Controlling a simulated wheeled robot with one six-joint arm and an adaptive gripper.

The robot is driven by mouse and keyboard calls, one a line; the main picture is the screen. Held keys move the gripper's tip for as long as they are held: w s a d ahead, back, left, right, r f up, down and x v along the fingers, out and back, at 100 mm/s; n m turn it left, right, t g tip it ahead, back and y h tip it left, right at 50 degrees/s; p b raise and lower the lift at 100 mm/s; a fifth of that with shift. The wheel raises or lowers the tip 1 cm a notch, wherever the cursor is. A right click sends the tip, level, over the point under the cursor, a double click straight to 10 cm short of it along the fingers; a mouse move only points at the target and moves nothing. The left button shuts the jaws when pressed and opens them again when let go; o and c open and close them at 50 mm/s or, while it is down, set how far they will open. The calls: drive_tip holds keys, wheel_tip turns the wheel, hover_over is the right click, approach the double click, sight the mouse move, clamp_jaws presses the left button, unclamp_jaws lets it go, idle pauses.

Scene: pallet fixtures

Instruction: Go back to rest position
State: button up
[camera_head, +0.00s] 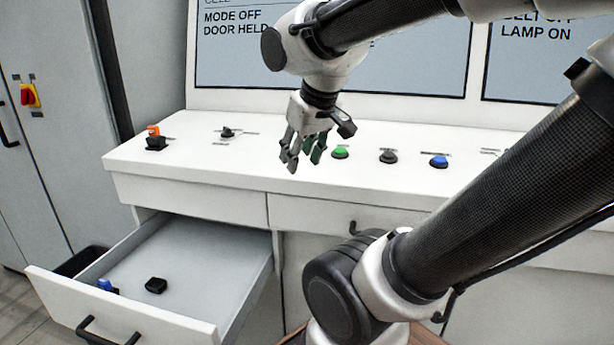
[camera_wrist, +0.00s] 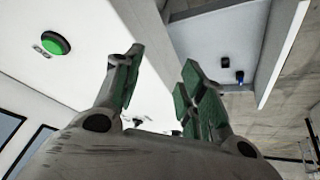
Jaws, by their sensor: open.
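My gripper (camera_head: 302,155) hangs above the front part of the white console top (camera_head: 180,180), left of the green button (camera_head: 340,152). Its fingers point down and stand apart with nothing between them. In the wrist view my gripper (camera_wrist: 160,85) shows two spread fingers with green inner pads, and the green button (camera_wrist: 55,43) lies to the upper left, apart from the fingers. My arm reaches in from the right of the head view.
The left drawer (camera_head: 195,265) is pulled open, with a black block (camera_head: 156,285) and a small blue item (camera_head: 105,285) inside. A black button (camera_head: 388,156), a blue button (camera_head: 438,160), a black switch (camera_head: 227,132) and an orange-black control (camera_head: 155,140) sit on the console. Screens stand behind.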

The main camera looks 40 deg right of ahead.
drive_tip(key=s+a+f+g+y, duration=0.1)
drive_tip(key=s+a+f, duration=0.1)
drive_tip(key=s, duration=0.3)
drive_tip(key=shift+a+f, duration=0.3)
drive_tip(key=shift+f, duration=0.1)
drive_tip(key=shift+c, duration=0.4)
idle(0.4)
